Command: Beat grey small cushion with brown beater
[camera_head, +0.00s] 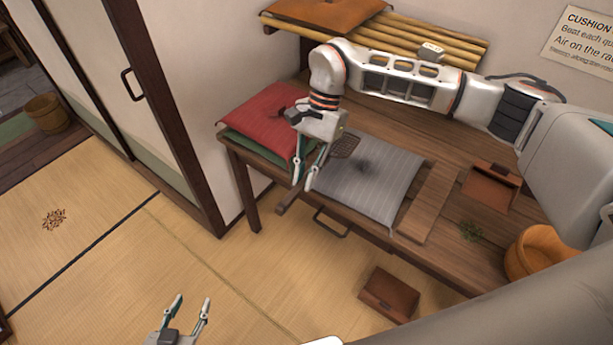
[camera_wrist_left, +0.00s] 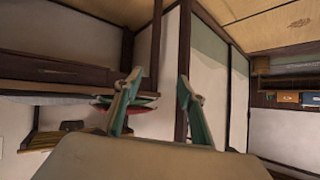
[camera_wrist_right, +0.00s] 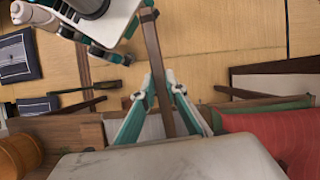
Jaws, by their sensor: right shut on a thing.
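The grey small cushion (camera_head: 365,190) lies on the wooden bench, with a dark smudge on its top. My right gripper (camera_head: 308,178) is shut on the handle at the cushion's left side. In the right wrist view the handle (camera_wrist_right: 157,75) runs up between the fingers (camera_wrist_right: 162,90). My left gripper (camera_head: 186,306) is open and empty over the tatami; its spread fingers show in the left wrist view (camera_wrist_left: 157,92).
A red cushion (camera_head: 262,117) lies on a green one (camera_head: 250,146), left of the grey cushion. An orange-brown cushion (camera_head: 325,12) lies on the bamboo rack (camera_head: 400,43).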

